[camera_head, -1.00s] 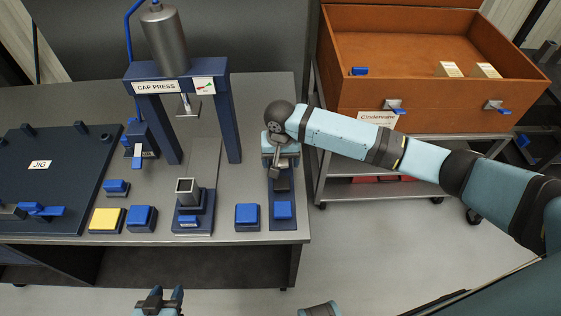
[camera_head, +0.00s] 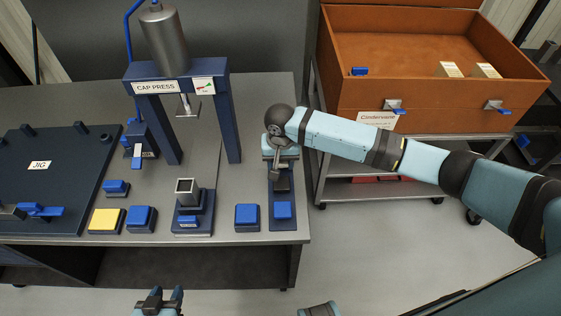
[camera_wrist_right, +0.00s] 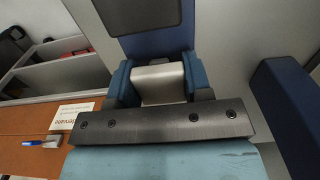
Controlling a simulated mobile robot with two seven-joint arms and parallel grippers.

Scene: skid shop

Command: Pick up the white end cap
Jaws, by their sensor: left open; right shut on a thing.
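My right gripper (camera_head: 279,172) is low over the narrow dark blue stand (camera_head: 283,222) at the right end of the bench. In the right wrist view its two blue fingers (camera_wrist_right: 160,84) are shut on a pale, whitish block, the white end cap (camera_wrist_right: 160,82). One face of the cap shows between the fingers; the gripper's dark plate hides the rest. In the head view I cannot make the cap out behind the gripper. I cannot tell whether it still touches the stand. My left gripper (camera_head: 160,300) is open and empty at the bottom edge, in front of the bench.
The cap press (camera_head: 180,85) stands at the back of the bench. A fixture with an upright square tube (camera_head: 187,188), blue buttons (camera_head: 247,216) and a yellow button (camera_head: 106,220) are near the front. The jig (camera_head: 60,180) is left. An orange bin (camera_head: 420,95) on a cart stands right.

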